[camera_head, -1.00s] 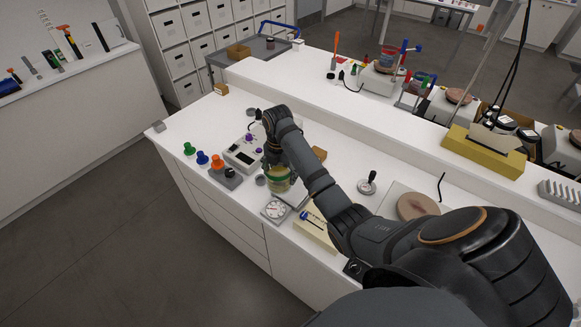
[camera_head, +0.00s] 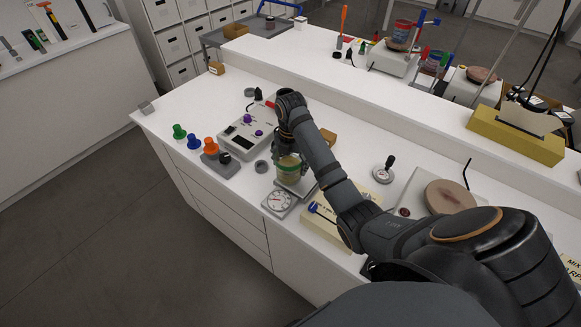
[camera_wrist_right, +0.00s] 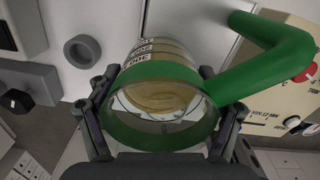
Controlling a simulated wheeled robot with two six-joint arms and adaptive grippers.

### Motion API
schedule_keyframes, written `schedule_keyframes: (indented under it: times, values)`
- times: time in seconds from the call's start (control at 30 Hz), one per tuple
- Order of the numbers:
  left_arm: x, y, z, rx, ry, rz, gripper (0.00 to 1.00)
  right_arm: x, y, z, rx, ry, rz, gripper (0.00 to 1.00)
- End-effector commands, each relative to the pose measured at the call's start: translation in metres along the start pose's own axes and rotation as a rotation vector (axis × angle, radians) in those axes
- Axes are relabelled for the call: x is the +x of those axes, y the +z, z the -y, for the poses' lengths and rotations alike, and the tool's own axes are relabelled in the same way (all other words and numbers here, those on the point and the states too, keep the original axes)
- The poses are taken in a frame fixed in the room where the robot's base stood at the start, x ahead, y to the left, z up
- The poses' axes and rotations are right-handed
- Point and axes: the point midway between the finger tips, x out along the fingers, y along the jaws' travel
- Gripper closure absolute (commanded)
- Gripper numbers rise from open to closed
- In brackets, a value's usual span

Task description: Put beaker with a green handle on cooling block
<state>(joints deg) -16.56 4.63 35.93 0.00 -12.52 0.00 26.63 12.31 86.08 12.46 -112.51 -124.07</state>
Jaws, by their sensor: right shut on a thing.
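The beaker (camera_head: 288,167) has a green band and a yellowish content. My right gripper (camera_head: 287,148) is shut on it, near the dial scale on the front bench. In the right wrist view the fingers grip both sides of the beaker (camera_wrist_right: 160,67), and its green handle (camera_wrist_right: 268,50) sticks out to the upper right. A pale plate (camera_head: 303,188) shows below the beaker; I cannot tell whether they touch. I cannot tell for certain which thing is the cooling block. My left gripper is not in view.
A round dial scale (camera_head: 278,202) stands just in front of the beaker. A small grey ring (camera_head: 261,166) lies between. A cream box (camera_head: 335,222) lies to the right.

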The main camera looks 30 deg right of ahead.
Motion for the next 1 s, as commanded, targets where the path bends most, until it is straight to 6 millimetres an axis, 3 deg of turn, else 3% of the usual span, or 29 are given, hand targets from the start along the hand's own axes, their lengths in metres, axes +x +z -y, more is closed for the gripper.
schedule_keyframes:
  times: [0.07,0.2,0.23,0.37,0.83,1.0]
  values:
    - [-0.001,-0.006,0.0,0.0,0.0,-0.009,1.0,-0.002,0.0,0.0,0.0,0.0,0.001,0.72]
    - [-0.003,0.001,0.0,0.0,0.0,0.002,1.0,0.001,0.0,0.0,0.0,-0.001,0.0,0.72]
    - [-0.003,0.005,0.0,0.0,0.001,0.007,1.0,0.002,0.0,0.001,0.0,-0.002,-0.001,0.19]
    - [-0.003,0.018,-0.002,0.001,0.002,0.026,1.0,0.002,0.0,0.0,0.0,-0.001,0.0,0.01]
    - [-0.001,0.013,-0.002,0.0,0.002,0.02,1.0,-0.001,0.001,0.0,0.001,0.001,0.002,0.0]
    - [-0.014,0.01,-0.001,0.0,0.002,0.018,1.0,-0.026,0.001,0.0,0.001,0.001,0.002,0.0]
